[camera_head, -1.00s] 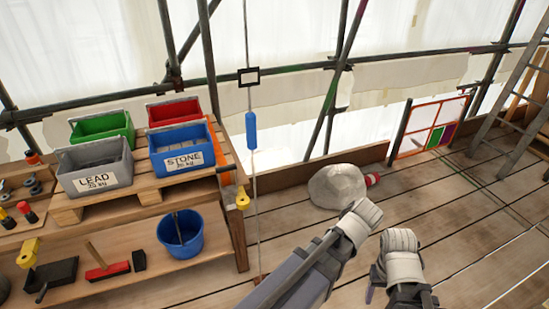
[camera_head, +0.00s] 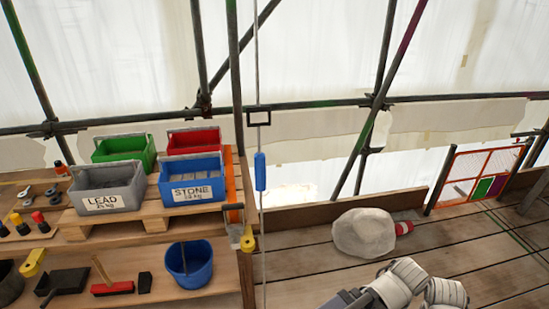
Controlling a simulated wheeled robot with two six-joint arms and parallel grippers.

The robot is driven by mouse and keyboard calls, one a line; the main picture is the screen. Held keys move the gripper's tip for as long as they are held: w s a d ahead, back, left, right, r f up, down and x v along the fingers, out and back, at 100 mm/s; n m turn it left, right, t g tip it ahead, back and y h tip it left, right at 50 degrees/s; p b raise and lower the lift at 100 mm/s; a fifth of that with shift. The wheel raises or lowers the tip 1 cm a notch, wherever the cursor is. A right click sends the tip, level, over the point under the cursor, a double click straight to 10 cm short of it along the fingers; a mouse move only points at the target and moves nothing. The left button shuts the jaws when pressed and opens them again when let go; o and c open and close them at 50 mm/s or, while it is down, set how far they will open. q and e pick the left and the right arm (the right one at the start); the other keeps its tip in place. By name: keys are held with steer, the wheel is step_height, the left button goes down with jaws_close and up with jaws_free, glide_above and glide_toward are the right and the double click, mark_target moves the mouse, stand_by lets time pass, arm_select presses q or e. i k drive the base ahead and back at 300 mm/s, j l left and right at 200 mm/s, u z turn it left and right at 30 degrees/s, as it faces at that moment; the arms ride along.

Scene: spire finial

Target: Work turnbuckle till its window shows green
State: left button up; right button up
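The turnbuckle appears to be the blue sleeve (camera_head: 260,171) on a thin vertical line left of centre in the head view. A small black-framed window (camera_head: 258,117) sits on the same line above it. No green shows in that window; it looks pale, and its detail is too small to read. Two pale padded parts of my arms show at the bottom right, one (camera_head: 399,283) beside the other (camera_head: 445,293). They are well right of and below the blue sleeve and apart from it. I cannot make out the fingertips of either gripper.
A workbench at left holds a grey LEAD crate (camera_head: 108,190), a blue STONE crate (camera_head: 191,180), green and red crates, and tools. A blue bucket (camera_head: 190,264) stands on the lower shelf. A pale sack-like lump (camera_head: 363,232) lies on the plank floor. Scaffold poles cross behind.

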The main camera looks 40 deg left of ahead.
mark_target(260, 160)
steer(key=i+l, duration=0.25)
steer(key=i, duration=0.2)
steer(key=i+l, duration=0.25)
steer(key=i, duration=0.2)
steer(key=u, duration=1.2)
